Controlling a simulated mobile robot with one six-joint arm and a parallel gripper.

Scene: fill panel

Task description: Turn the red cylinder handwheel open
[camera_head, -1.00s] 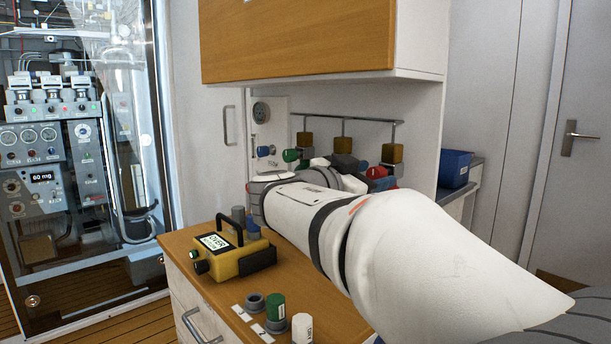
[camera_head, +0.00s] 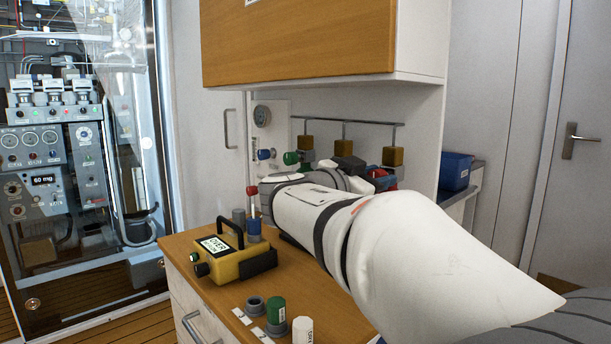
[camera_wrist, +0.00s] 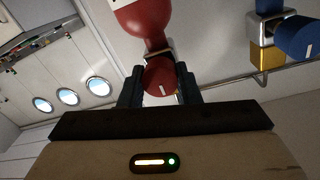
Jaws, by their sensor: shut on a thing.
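The red cylinder (camera_wrist: 143,14) shows at the top of the wrist view, with its round red handwheel (camera_wrist: 160,78) below it. A pale mark is on the handwheel's face. My gripper (camera_wrist: 160,88) has one dark finger on each side of the handwheel and is shut on it. In the head view, the red cylinder (camera_head: 384,182) is a small red patch beyond my white arm, mostly hidden. My gripper shows there only as a dark shape, and its grip on the handwheel is hidden.
A blue handwheel (camera_wrist: 299,38) sits beside it on the right in the wrist view. A yellow device (camera_head: 235,258) and several caps stand on the wooden counter (camera_head: 190,243). A cabinet (camera_head: 297,40) overhangs the back.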

